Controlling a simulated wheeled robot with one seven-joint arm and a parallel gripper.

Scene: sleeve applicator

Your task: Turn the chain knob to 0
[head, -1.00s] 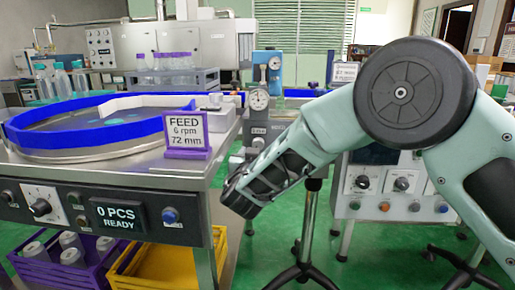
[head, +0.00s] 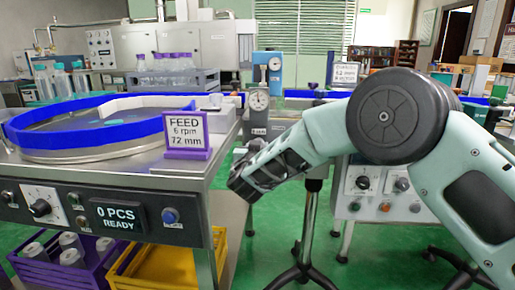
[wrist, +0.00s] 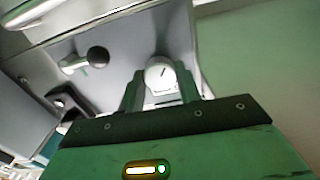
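In the head view my gripper (head: 238,184) hangs beyond the right corner of the steel feed table, pointing left and down. In the wrist view its two dark fingers (wrist: 162,88) stand apart. A pale round dial or knob with a dark mark (wrist: 160,76) shows between them, in front of a grey housing; I cannot tell whether the fingers touch it. No knob carries a readable "chain" label. The right control panel has two dark knobs, a left one (head: 362,183) and a right one (head: 402,185). The feed table's front has another knob (head: 40,207).
The feed table (head: 150,175) with a blue-rimmed turntable fills the left. A ball-ended lever (wrist: 97,58) sits left of my fingers in the wrist view. A gauge stand (head: 257,100) rises behind the gripper. Black-footed stands (head: 305,272) stand on the green floor.

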